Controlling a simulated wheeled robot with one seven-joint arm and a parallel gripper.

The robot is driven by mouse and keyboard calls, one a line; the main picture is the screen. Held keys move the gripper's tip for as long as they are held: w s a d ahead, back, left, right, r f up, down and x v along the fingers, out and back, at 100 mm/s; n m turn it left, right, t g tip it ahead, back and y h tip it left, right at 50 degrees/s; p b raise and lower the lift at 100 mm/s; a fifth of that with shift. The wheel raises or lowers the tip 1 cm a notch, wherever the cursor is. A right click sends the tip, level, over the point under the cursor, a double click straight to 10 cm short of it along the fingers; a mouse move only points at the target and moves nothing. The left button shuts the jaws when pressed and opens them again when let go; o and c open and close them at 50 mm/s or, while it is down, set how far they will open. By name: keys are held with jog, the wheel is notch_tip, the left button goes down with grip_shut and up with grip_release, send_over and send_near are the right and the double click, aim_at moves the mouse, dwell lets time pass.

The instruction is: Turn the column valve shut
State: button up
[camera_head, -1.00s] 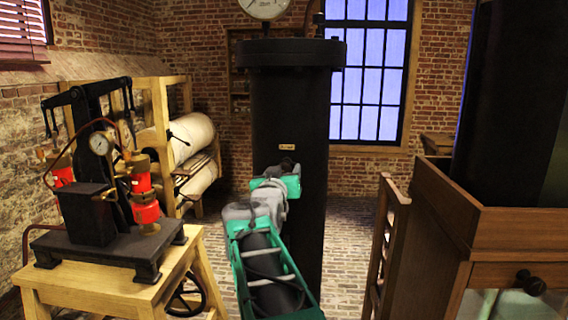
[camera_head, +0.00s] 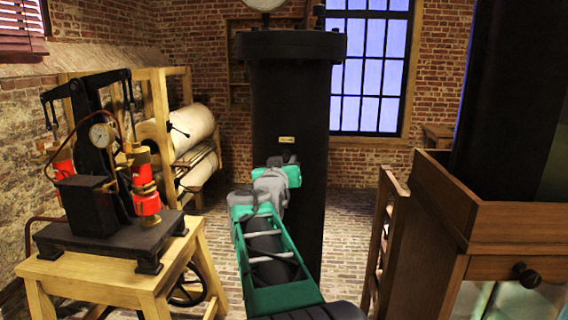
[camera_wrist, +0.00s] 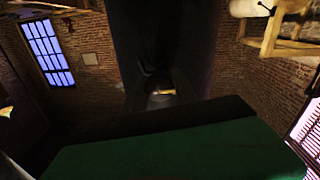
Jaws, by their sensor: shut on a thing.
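The column (camera_head: 288,110) is a tall black cylinder with a wide flange near its top, standing in the middle of the head view. A small brass label plate (camera_head: 286,140) is on its front. My gripper (camera_head: 284,160) is at the column's front face, just below this plate. It is shut on the column valve, which is mostly hidden behind my green and grey wrist. In the wrist view, the dark column runs down the middle. A small brass-coloured bit (camera_wrist: 166,92) shows there, too dark to make out clearly. How far the valve is turned cannot be seen.
A wooden table (camera_head: 95,278) with a black pump with red cylinders (camera_head: 100,190) stands at the left. A rack with white rolls (camera_head: 192,125) is behind it. A wooden cabinet (camera_head: 510,230) stands close at the right. Brick floor shows on both sides of the column.

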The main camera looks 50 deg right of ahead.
grip_shut()
jog(key=shift+f+b, duration=0.15)
jog(key=shift+b, duration=0.5)
jog(key=m+b, duration=0.2)
jog(key=b, duration=0.1)
jog(key=shift+f, duration=0.2)
jog(key=m+b, duration=0.5)
jog(key=b, duration=0.2)
jog(key=shift+y+b, duration=0.3)
jog(key=shift+b, duration=0.05)
jog(key=m+b, duration=0.5)
jog(key=shift+r+y, duration=0.15)
jog(key=shift+y, duration=0.15)
jog(key=m+b, duration=0.3)
jog(key=m, duration=0.2)
jog(key=shift+r+t, duration=0.15)
jog(key=shift+t, duration=0.15)
jog(key=o, duration=1.1)
grip_release()
